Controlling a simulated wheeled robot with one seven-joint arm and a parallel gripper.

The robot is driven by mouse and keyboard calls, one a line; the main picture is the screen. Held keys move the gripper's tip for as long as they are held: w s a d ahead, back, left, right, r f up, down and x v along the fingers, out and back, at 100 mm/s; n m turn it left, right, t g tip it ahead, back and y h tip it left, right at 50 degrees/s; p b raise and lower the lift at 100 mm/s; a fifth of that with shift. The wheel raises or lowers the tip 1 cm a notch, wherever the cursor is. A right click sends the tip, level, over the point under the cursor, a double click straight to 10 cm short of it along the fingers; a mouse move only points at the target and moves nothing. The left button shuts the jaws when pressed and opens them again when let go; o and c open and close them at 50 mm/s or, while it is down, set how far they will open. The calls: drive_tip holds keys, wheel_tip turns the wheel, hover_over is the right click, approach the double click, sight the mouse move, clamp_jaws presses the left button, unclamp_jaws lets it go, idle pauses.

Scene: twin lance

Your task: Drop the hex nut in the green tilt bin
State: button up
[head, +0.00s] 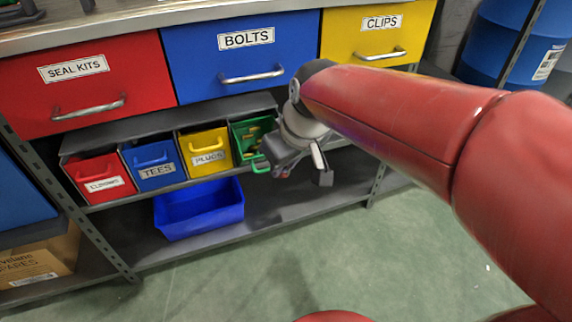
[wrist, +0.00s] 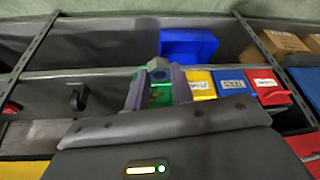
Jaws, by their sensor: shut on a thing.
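The green tilt bin (head: 239,130) is at the right end of the row of small bins in the head view. It is tipped open and has yellowish pieces inside. My gripper (head: 302,170) is just right of and in front of it. In the wrist view, my gripper (wrist: 157,77) is shut on a grey hex nut (wrist: 158,73), whose dark hole shows. Part of the green bin (wrist: 160,98) shows between and behind the fingers. In the head view I cannot make out the nut; the gripper's own parts seem to hide it.
Yellow (head: 208,155), blue (head: 155,168) and red (head: 101,180) small bins stand left of the green one. A blue open tub (head: 200,210) sits on the shelf below. Large drawers, including the blue BOLTS drawer (head: 238,65), are above. The lower shelf's right part is clear.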

drive_tip(key=shift+w+a+p, duration=0.55)
drive_tip(key=shift+w+a, duration=0.1)
drive_tip(key=shift+w, duration=1.55)
drive_tip(key=shift+w+a+p, duration=0.6)
drive_tip(key=shift+w, duration=1.55)
drive_tip(key=shift+w+a+p, duration=0.55)
drive_tip(key=shift+w+a, duration=0.1)
drive_tip(key=shift+w, duration=1.55)
drive_tip(key=o, duration=1)
drive_tip(key=shift+o, duration=0.2)
